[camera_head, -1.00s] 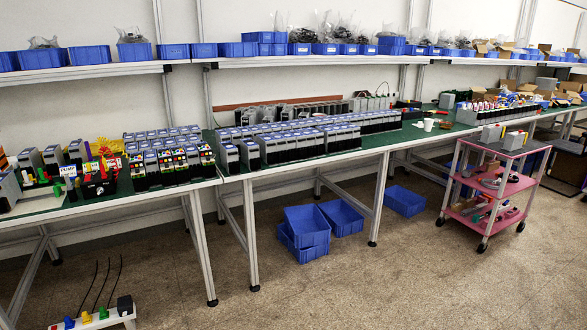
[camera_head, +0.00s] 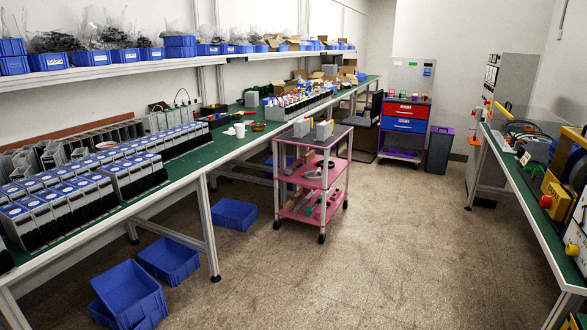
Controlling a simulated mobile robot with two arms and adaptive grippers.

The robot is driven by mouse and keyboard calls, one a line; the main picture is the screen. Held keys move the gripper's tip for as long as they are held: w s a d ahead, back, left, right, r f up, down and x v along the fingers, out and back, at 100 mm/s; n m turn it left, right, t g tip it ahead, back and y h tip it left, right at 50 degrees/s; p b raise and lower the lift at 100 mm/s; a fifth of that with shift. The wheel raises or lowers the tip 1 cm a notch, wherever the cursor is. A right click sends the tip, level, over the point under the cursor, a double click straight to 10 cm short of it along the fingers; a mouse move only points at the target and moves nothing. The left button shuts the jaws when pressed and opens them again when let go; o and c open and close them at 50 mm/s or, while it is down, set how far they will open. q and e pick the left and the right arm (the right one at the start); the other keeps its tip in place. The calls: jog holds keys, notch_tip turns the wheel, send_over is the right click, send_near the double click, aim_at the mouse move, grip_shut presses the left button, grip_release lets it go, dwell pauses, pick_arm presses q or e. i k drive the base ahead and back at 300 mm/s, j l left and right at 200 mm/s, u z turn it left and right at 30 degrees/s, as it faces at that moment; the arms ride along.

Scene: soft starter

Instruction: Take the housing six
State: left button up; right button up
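Several rows of grey and black soft starter housings with blue tops (camera_head: 90,190) stand on the green workbench (camera_head: 222,146) at the left. Open grey housings without blue tops (camera_head: 60,153) stand in a row behind them, near the wall. I cannot tell which one is housing six. Two grey units (camera_head: 313,130) stand on top of the pink cart. Neither of my grippers is in view.
The pink cart (camera_head: 314,184) stands beside the bench in mid-view. Blue bins (camera_head: 130,292) lie on the floor by the bench legs. Another bench (camera_head: 530,185) runs along the right. A red and blue drawer cabinet (camera_head: 404,125) stands at the back. The central floor (camera_head: 390,245) is clear.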

aim_at(302, 127)
jog(key=i+l, duration=0.1)
jog(key=i, duration=0.65)
jog(key=i+l+z, duration=0.1)
jog(key=i, duration=0.65)
